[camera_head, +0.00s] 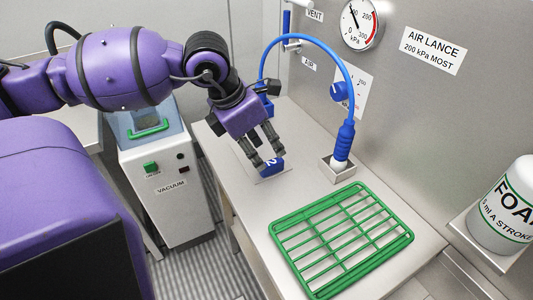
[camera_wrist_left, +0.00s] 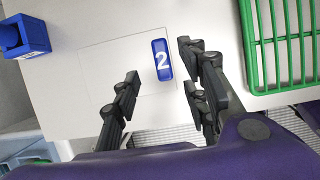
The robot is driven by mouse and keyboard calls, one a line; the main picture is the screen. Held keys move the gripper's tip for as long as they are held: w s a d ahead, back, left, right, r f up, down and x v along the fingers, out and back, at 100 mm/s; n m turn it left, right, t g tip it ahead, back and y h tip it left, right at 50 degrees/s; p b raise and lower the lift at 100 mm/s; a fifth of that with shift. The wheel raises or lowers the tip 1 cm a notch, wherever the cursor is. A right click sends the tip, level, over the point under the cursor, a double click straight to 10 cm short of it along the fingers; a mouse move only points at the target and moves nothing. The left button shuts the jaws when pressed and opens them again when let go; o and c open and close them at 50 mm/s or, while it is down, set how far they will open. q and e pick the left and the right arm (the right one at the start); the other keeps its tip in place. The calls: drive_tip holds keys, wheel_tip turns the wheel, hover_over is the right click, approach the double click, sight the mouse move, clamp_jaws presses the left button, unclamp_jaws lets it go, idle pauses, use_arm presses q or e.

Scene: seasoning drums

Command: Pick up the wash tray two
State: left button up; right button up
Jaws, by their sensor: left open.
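A blue piece marked 2 (camera_head: 272,166), the only thing I see with that number, lies on the grey bench. In the left wrist view the blue piece (camera_wrist_left: 162,60) is at the right edge of a thin pale rectangle (camera_wrist_left: 105,65); I cannot tell whether they are one tray. My left gripper (camera_head: 270,158) is open, pointing down over the blue piece. In the left wrist view its fingers (camera_wrist_left: 160,65) are apart, on either side of the blue piece, with nothing held. I cannot tell the height between fingertips and bench. My right gripper is not in view.
A green wire rack (camera_head: 342,240) lies at the bench's front right. A small blue box (camera_wrist_left: 22,37) stands beyond the gripper. A vacuum unit (camera_head: 168,190) stands left of the bench.

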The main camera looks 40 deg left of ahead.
sight(272, 162)
use_arm(q)
drive_tip(key=shift+d+f, duration=0.1)
drive_tip(key=shift+f, duration=0.2)
drive_tip(key=b+x, duration=0.1)
drive_tip(key=x, duration=0.2)
drive_tip(key=shift+w+d+f, duration=0.2)
drive_tip(key=shift+w, duration=0.05)
drive_tip(key=shift+w+f, duration=0.1)
drive_tip(key=shift+f, duration=0.3)
drive_tip(key=shift+w+f, duration=0.1)
drive_tip(key=shift+f, duration=0.05)
drive_tip(key=c, duration=1)
clamp_jaws()
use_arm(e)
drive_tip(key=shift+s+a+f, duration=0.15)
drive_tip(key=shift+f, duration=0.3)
